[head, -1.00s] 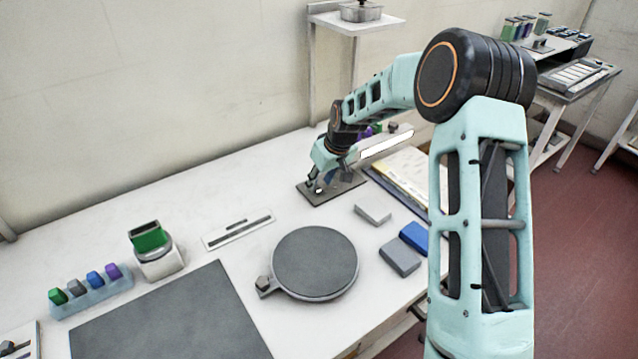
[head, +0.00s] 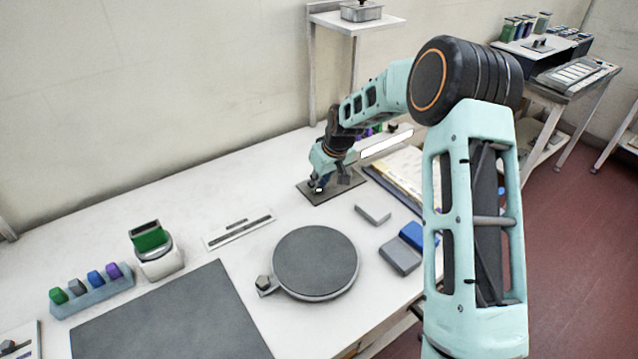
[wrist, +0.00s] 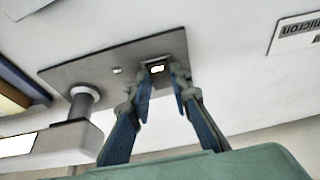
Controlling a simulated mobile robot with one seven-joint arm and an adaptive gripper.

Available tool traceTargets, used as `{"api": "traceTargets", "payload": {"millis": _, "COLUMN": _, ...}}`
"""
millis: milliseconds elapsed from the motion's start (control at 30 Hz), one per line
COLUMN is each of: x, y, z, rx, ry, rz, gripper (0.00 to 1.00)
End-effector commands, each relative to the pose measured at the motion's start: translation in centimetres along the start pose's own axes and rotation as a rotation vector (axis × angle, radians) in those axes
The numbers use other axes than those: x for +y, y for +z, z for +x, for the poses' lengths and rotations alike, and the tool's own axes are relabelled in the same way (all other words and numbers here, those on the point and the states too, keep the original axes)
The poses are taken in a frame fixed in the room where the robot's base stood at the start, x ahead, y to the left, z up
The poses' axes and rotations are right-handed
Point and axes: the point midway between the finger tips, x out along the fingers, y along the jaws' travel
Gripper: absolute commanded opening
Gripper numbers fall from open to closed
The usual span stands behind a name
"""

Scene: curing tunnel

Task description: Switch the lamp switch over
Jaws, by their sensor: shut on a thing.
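The lamp's dark base plate (head: 340,192) lies on the white table toward the back. In the wrist view the plate (wrist: 95,72) carries the lamp switch (wrist: 157,69), a small dark housing with a pale face. A small pale spot is on the plate left of it. The lamp's post (wrist: 84,98) stands at the left, and its head shows a bright white strip (head: 386,142). My gripper (wrist: 160,80) has a fingertip on each side of the switch and is shut on it. In the head view my gripper (head: 318,187) hides the switch.
A round grey turntable (head: 315,262) stands in front of the plate. Grey blocks (head: 373,213) and a blue block (head: 412,235) lie to its right. A flat labelled strip (head: 239,228) lies left of the plate. A shelf (head: 355,24) stands behind.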

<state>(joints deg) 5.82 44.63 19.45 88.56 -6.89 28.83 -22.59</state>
Motion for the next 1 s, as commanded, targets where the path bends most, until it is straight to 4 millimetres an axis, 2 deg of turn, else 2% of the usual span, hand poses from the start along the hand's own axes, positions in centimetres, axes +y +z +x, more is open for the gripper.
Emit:
{"api": "traceTargets", "payload": {"millis": 500, "x": 0.01, "y": -0.92, "z": -0.05, "rx": -0.226, "ry": 0.0, "rz": -0.002, "gripper": 0.0}}
{"api": "traceTargets", "payload": {"millis": 933, "x": 0.02, "y": -0.83, "z": 0.04, "rx": -0.252, "ry": 0.001, "rz": 0.0, "gripper": 0.0}}
{"api": "traceTargets", "payload": {"millis": 967, "x": 0.02, "y": -0.83, "z": 0.04, "rx": -0.252, "ry": 0.001, "rz": 0.0, "gripper": 0.2}}
{"api": "traceTargets", "payload": {"millis": 1000, "x": 0.02, "y": -0.83, "z": 0.03, "rx": -0.252, "ry": 0.001, "rz": 0.0, "gripper": 0.24}}
